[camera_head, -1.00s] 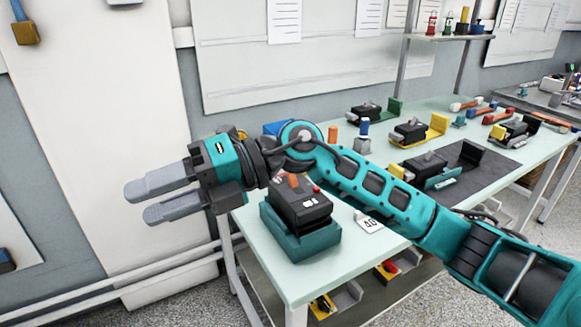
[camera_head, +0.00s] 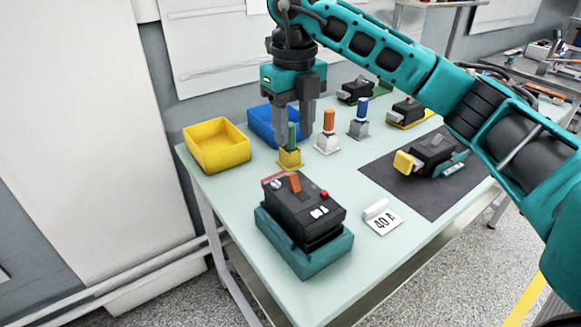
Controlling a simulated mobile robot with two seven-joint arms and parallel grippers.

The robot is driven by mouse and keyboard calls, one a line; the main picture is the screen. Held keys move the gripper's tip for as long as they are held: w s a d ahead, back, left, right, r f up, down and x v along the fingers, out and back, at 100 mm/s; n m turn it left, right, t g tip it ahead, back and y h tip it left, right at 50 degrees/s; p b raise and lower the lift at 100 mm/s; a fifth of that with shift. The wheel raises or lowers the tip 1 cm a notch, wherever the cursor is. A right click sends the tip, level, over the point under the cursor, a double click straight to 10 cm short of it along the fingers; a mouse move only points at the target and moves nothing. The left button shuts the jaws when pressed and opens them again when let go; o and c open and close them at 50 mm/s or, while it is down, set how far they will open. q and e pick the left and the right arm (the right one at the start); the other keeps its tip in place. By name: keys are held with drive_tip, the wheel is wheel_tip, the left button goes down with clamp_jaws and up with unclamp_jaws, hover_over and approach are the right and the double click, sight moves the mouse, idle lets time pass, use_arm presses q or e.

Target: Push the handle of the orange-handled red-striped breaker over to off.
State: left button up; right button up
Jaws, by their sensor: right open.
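The breaker (camera_head: 318,214) is a black box on a teal base (camera_head: 318,262) near the table's front left corner. Its orange handle (camera_head: 295,183) stands up from the top, with a red stripe (camera_head: 272,178) at the left edge and a red button (camera_head: 324,195) to the right. My right gripper (camera_head: 294,136) points down, open, behind the breaker and apart from it. Its fingers are by a green-topped piece on a yellow base (camera_head: 290,160); whether they touch it I cannot tell. My left gripper is out of view.
A yellow bin (camera_head: 217,147) and a blue bin (camera_head: 262,123) stand behind left. Orange-topped (camera_head: 328,122) and blue-topped (camera_head: 360,110) pieces stand behind the breaker. A 40 A card (camera_head: 382,219) lies to its right. Another breaker (camera_head: 433,150) is on the dark mat (camera_head: 425,197).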

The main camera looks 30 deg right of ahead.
sight(293, 174)
wheel_tip(293, 174, down, 10)
idle(0.4)
clamp_jaws()
idle(0.3)
